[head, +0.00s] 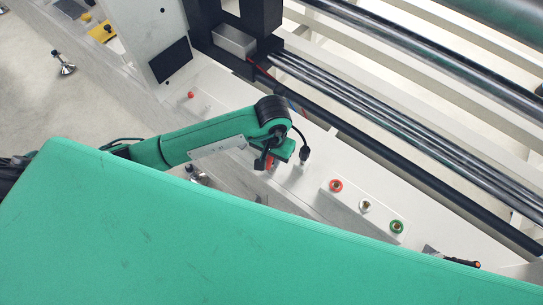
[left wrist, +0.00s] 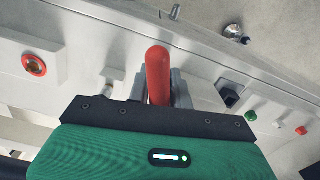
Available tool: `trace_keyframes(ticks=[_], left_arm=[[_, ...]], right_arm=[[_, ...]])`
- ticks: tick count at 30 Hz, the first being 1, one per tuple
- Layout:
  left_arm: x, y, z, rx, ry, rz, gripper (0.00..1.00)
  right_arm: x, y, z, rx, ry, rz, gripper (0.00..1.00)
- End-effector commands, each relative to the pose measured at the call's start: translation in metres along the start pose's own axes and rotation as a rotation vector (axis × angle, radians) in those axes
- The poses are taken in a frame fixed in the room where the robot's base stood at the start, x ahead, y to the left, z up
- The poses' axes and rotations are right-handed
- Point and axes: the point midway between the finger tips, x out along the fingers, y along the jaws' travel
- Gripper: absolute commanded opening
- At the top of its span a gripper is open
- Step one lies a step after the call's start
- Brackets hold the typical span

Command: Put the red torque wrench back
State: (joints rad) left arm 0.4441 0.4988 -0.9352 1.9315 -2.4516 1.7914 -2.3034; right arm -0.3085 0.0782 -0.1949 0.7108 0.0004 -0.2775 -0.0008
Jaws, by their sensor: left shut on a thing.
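My left gripper (head: 274,160) is over the pale rail of the rack. It is shut on the red torque wrench, whose red handle (left wrist: 158,72) stands up between the two grey fingers in the left wrist view. In the head view only a small bit of red shows at the gripper, and the rest of the wrench is hidden. A white block (head: 350,209) to the right of the gripper bears a red-ringed socket (head: 336,186), a white-ringed socket (head: 366,206) and a green-ringed socket (head: 397,227). The red-ringed socket also shows in the left wrist view (left wrist: 35,65). My right gripper is not in view.
Long metal rods (head: 400,130) and a black bar (head: 400,172) run beyond the block. A red knob (head: 190,95) sits on the rail at the left. A dark item with an orange end (head: 462,262) lies at the lower right, partly hidden.

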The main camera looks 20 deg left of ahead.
Motion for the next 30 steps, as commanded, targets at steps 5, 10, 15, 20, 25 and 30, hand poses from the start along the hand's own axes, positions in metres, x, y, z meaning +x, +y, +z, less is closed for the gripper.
trace_keyframes(ticks=[5, 10, 15, 20, 25, 30], left_arm=[[0.004, 0.000, -0.001, 0.000, 0.001, 0.000, 0.00], [0.002, 0.000, 0.000, 0.000, 0.000, 0.000, 0.43], [0.002, 0.000, 0.000, 0.000, 0.000, 0.000, 0.43], [-0.002, 0.000, 0.000, 0.000, -0.001, 0.001, 0.43], [-0.022, 0.000, -0.001, 0.002, 0.005, 0.000, 0.43], [-0.054, -0.001, -0.002, 0.002, 0.005, -0.002, 0.43]], right_arm=[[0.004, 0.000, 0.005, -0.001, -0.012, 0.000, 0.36], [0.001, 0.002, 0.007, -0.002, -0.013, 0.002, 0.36], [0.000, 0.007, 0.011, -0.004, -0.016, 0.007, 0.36], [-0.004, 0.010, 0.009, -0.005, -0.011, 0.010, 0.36], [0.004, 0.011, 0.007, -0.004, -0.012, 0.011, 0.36], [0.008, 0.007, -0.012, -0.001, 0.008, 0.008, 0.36]])
